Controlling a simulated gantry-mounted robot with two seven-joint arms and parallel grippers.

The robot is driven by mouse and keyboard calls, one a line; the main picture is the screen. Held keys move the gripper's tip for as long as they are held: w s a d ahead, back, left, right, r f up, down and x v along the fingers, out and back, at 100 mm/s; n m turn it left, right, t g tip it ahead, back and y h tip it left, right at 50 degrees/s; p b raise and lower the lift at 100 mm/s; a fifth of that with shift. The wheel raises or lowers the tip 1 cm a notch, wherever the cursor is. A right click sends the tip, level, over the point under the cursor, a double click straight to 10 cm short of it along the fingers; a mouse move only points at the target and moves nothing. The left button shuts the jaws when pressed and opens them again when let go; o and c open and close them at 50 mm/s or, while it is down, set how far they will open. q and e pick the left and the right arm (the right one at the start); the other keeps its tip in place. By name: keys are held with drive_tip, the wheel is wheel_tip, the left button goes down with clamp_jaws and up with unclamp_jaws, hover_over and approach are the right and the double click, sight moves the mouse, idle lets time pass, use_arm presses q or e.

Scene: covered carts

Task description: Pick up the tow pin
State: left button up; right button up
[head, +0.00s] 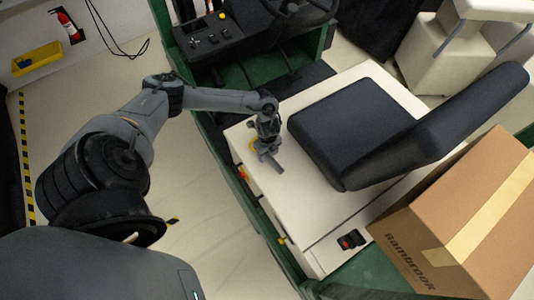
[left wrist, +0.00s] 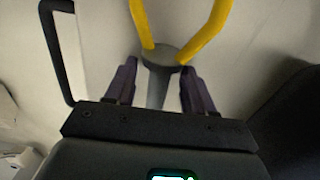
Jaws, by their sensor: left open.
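The tow pin (left wrist: 160,58) shows in the left wrist view, with a yellow loop handle, a grey round collar and a grey shaft running down between my fingers. My left gripper (left wrist: 157,75) is open, with one dark finger on each side of the shaft; I cannot tell whether either touches it. In the head view, my left gripper (head: 268,162) is over the cart's white deck, left of the black seat. A small bit of yellow (head: 252,146) shows beside it there; the rest of the pin is hidden. My right gripper is not in view.
The black seat (head: 350,125) stands close right of the gripper. A cardboard box (head: 465,220) is at the lower right, and a red-and-black switch (head: 350,240) is on the deck. The dashboard (head: 215,35) is behind. A black handle (left wrist: 60,60) shows in the left wrist view.

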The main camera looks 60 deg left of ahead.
use_arm(q)
drive_tip(key=c, duration=1)
drive_tip(key=shift+r, duration=0.1)
